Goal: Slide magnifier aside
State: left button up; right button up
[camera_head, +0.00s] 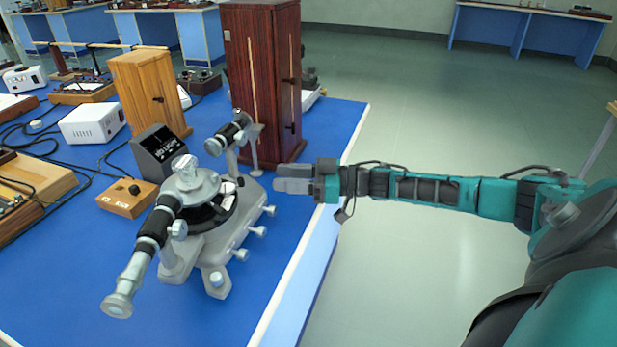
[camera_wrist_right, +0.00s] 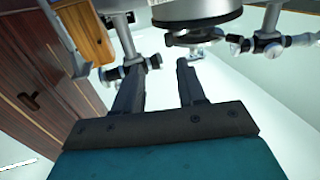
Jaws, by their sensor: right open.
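The grey spectrometer (camera_head: 215,235) stands on the blue bench, with its telescope tubes and round central table. My right gripper (camera_head: 280,178) is just to the right of it, level, near the bench's right edge. In the right wrist view the gripper (camera_wrist_right: 158,68) is open, with nothing between its fingers. The spectrometer's round disc (camera_wrist_right: 196,12) is beyond the fingertips. A small fitting (camera_wrist_right: 198,44) hangs under the disc, close to the right finger; I cannot tell for sure whether it is the magnifier. I cannot pick out the magnifier in the head view. My left gripper is not in view.
A tall dark red wooden cabinet (camera_head: 263,75) stands just behind the gripper; it fills the left of the wrist view (camera_wrist_right: 45,75). A lighter wooden cabinet (camera_head: 148,88), a black display box (camera_head: 160,150) and a white box (camera_head: 92,122) stand further left. Open floor lies right of the bench.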

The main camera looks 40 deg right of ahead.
jog(key=v, duration=0.5)
jog(key=shift+w, duration=0.1)
jog(key=shift+c, duration=0.8)
jog(key=shift+m+t+h, duration=0.3)
jog(key=shift+m+t, duration=0.3)
jog(key=a, duration=0.1)
jog(key=a+p, duration=0.1)
jog(key=a, duration=0.1)
jog(key=s+a+f, duration=0.1)
jog(key=a, duration=0.1)
jog(key=shift+s+a+f+p, duration=0.1)
jog(key=shift+s+a+p, duration=0.05)
jog(key=shift+a+p, duration=0.15)
jog(key=c, duration=0.4)
jog(key=s+a, duration=0.1)
jog(key=s+a+m+t+h+p, duration=0.1)
jog(key=shift+a+m+t+h, duration=0.3)
jog(key=shift+a, duration=0.1)
grip_shut()
jog(key=m+t+h+p, duration=0.2)
jog(key=m+h, duration=0.1)
jog(key=h, duration=0.2)
send_near(243, 183)
jog(key=shift+h, duration=0.3)
jog(key=shift+x, duration=3.45)
